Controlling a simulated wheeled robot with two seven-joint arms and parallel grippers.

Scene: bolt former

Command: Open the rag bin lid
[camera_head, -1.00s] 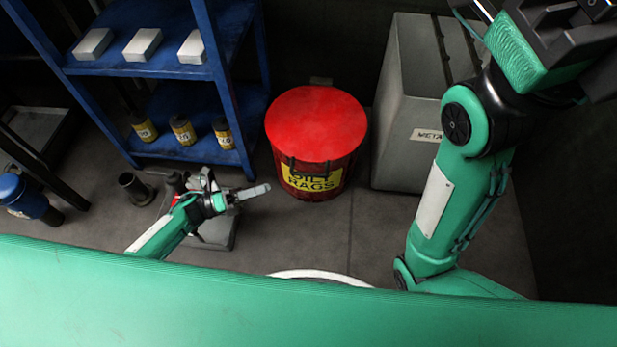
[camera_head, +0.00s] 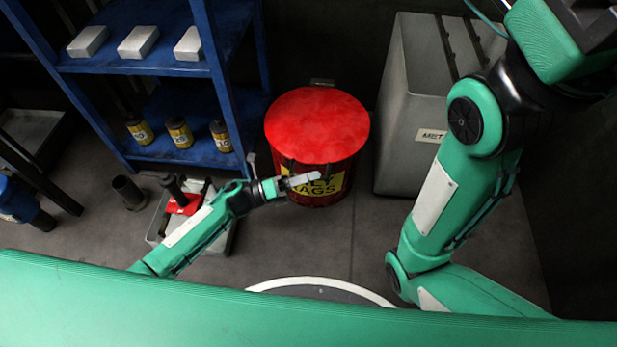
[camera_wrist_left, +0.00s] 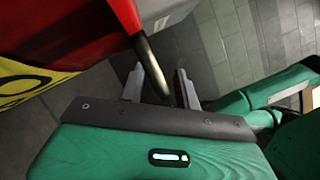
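The red rag bin (camera_head: 309,168) stands on the floor, and its round red lid (camera_head: 317,124) lies flat and shut on top. A yellow label is on its front, partly hidden by my left gripper (camera_head: 303,181). In the left wrist view, the bin's red side (camera_wrist_left: 65,38) fills the upper left. A dark bar-like handle (camera_wrist_left: 150,62) runs from the bin down between the fingers of my left gripper (camera_wrist_left: 160,85). The fingers are apart, with a gap beside the handle. My right arm stands at the right; its fingers are out of view.
A grey metal bin (camera_head: 415,110) stands close right of the rag bin. A blue shelf (camera_head: 225,100) with white boxes and dark yellow-labelled canisters is at the left. A grey tray (camera_head: 222,240) with a red item lies beneath my left arm. Floor between the bins' fronts is clear.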

